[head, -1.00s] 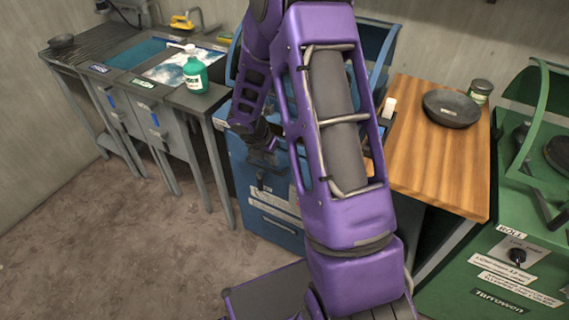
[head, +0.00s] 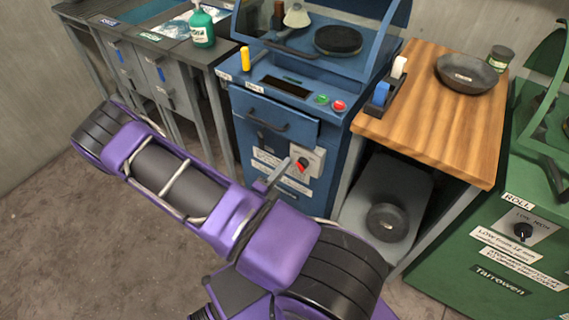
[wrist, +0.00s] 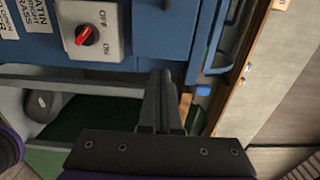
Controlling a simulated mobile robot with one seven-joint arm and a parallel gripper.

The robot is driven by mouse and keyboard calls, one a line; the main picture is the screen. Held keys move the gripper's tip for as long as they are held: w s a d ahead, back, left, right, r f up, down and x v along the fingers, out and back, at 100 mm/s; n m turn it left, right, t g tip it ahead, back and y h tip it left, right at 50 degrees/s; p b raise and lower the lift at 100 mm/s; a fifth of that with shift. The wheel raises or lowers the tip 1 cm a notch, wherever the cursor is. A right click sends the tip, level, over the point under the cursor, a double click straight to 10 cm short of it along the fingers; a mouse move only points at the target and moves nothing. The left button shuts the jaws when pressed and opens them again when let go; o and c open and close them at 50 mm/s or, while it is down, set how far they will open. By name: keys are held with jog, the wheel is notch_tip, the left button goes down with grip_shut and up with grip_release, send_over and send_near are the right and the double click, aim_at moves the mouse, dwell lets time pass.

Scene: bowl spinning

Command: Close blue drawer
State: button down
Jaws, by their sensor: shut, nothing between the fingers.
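The blue drawer (head: 275,113) is in the front of the blue machine, under its control panel, with a dark handle (head: 266,125). Its front appears to stand slightly out from the cabinet; how far is hard to tell. In the wrist view, what looks like the drawer's edge (wrist: 165,30) is just beyond my fingertips. My gripper (head: 284,168) is shut and empty, below the drawer and in front of the red knob panel. Its two dark fingers (wrist: 163,78) lie together in the wrist view. I cannot tell whether they touch the drawer.
A red knob (head: 301,164) on a white plate is close to my fingers. The wooden counter (head: 440,120) stands to the right, with a pan (head: 467,74) on it. A green machine (head: 470,270) is further right. A sink bench with a green bottle (head: 201,28) stands left.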

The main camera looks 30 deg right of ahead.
aim_at(310, 135)
jog(key=x, duration=1.1)
jog(key=shift+d, duration=0.3)
jog(key=x, duration=0.4)
jog(key=shift+w+d+b, duration=0.15)
jog(key=shift+b, duration=0.15)
jog(key=shift+r, duration=0.1)
jog(key=shift+d, duration=0.1)
